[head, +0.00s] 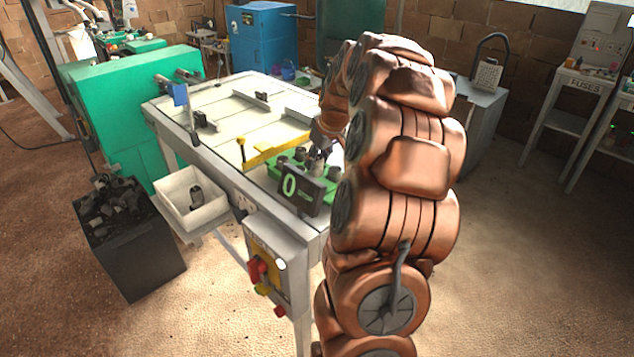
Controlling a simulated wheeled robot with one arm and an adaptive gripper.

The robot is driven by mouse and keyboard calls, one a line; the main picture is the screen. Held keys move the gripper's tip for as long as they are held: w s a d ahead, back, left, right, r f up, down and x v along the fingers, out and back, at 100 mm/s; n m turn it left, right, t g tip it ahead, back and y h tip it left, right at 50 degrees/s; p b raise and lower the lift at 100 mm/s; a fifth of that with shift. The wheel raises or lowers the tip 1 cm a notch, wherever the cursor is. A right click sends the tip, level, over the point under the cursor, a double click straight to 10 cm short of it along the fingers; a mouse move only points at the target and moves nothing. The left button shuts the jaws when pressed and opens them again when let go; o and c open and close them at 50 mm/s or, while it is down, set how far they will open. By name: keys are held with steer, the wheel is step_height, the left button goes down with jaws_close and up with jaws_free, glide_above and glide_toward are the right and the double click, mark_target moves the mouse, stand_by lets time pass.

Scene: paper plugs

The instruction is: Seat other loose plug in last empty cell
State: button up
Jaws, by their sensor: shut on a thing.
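A green tray (273,171) with several grey plugs (336,172) in it lies at the front right of the light-topped table (215,103). My gripper (320,152) is over the tray, partly hidden by my arm. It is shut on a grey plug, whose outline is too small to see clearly. I cannot tell whether the held plug touches the tray or is above it. The empty cell is not clear to see behind the display and my arm. Another dark plug (196,196) stands in the white bin (172,190) at the left.
A black display (303,188) reading 0 stands in front of the tray. A yellow bar (275,142) with a yellow-knobbed post lies behind it. A black crate of scrap (130,240) stands left of the bin. A control box (270,262) hangs on the table's front.

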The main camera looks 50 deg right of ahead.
mark_target(319, 176)
step_height(319, 176, down, 4)
steer(key=shift+r+p, duration=0.15)
steer(key=shift+p, duration=0.35)
steer(key=shift+s+f+p, duration=0.1)
steer(key=shift+f+p, duration=0.45)
steer(key=shift+f, duration=1.3)
jaws_close()
steer(key=o, duration=0.7)
jaws_free()
steer(key=shift+o, duration=1.4)
steer(key=shift+r, duration=0.15)
